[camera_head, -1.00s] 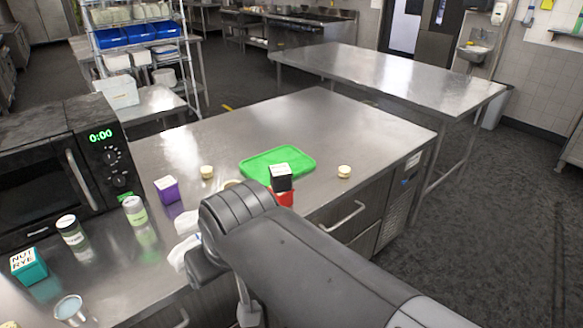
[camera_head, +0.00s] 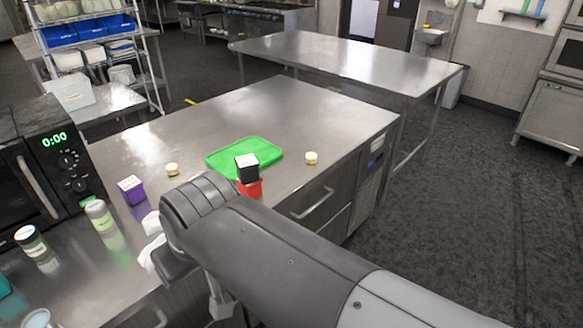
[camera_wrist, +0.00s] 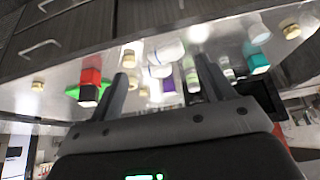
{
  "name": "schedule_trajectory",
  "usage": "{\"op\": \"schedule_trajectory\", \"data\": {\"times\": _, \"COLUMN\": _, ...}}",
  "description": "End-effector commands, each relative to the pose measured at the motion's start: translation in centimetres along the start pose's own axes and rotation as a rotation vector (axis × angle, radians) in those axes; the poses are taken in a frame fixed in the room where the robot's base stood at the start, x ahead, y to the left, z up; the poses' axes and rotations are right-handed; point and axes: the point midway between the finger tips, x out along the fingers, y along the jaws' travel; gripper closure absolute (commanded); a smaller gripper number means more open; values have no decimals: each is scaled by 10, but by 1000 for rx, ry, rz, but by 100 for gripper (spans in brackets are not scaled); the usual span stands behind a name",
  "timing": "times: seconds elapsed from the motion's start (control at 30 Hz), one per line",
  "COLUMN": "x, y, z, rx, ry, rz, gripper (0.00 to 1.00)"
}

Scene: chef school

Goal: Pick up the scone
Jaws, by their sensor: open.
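Two small round beige pieces that look like scones lie on the steel counter: one left of the green board (camera_head: 172,169), one right of it near the counter's edge (camera_head: 311,158). I cannot tell for sure which is the scone. The wrist view, tilted and blurred, shows several small beige pieces, one at the left (camera_wrist: 38,86) and one nearer the middle (camera_wrist: 129,61). My gripper (camera_wrist: 165,72) is open, its two dark fingers apart with nothing held between them.
The green board (camera_head: 222,161) has a black-and-white box (camera_head: 246,168) above a red container (camera_head: 249,188) at its front. A purple box (camera_head: 132,190), cans (camera_head: 99,215) and a microwave (camera_head: 62,165) stand at the left. The counter's back (camera_head: 265,105) is clear.

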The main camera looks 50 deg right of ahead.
Motion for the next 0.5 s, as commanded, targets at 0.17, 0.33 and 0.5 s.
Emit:
{"op": "schedule_trajectory", "data": {"times": 0.17, "x": 0, "y": 0, "z": -1, "rx": 0, "ry": -2, "rz": 0, "gripper": 25}}
{"op": "schedule_trajectory", "data": {"times": 0.33, "x": 6, "y": 6, "z": -18, "rx": -3, "ry": -39, "rz": 4, "gripper": 25}}
{"op": "schedule_trajectory", "data": {"times": 0.5, "x": 21, "y": 21, "z": -51, "rx": -10, "ry": -114, "rz": 10, "gripper": 25}}
